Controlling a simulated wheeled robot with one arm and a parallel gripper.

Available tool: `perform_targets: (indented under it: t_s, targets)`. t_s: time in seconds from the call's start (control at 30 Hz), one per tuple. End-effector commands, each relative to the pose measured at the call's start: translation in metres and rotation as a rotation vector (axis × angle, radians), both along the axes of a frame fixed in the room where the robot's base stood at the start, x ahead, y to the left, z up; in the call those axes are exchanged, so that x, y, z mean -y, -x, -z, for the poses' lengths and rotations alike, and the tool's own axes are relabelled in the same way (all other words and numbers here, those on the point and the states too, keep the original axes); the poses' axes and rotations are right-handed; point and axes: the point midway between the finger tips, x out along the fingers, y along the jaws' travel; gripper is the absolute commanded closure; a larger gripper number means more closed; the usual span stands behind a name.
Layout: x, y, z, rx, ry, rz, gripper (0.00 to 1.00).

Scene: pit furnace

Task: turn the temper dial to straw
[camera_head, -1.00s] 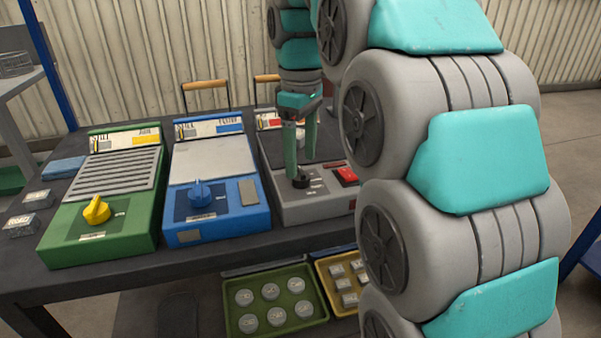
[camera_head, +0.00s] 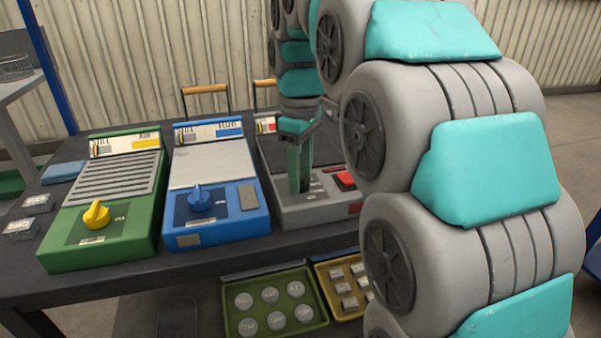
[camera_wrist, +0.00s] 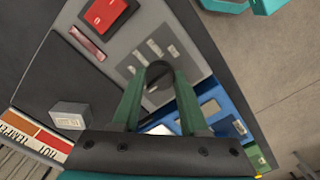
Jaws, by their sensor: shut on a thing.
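The temper dial (camera_wrist: 157,82) is a dark knob on the face of a grey box (camera_head: 292,213), the rightmost of three units on the bench. My gripper (camera_head: 300,188) points down over this box. In the wrist view its two green fingers reach either side of the dial and are shut on it. The fingers hide the dial in the head view and cover much of it in the wrist view. Small pale marks (camera_wrist: 152,48) sit beside the dial, too small to read, so I cannot tell which mark it points to.
A red button (camera_head: 345,179) and a small grey block (camera_wrist: 70,115) are on the grey box. A blue box (camera_head: 218,222) with a blue knob and a green box (camera_head: 100,249) with a yellow knob stand to the left. A green tray (camera_head: 272,334) and a yellow tray lie below.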

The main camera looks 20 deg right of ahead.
Motion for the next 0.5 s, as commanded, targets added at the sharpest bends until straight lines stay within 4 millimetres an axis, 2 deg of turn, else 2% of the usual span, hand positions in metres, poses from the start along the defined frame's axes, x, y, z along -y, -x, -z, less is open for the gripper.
perform_targets:
  t_s: [0.03, 0.27, 0.5]
  targets:
    - [0.0001, -0.0001, 0.0000, 0.000, 0.000, 0.000, 0.74]
    - [0.0001, -0.0001, 0.0000, 0.001, 0.001, 0.000, 1.00]
    - [0.0002, -0.0002, -0.0001, 0.001, 0.001, 0.004, 1.00]
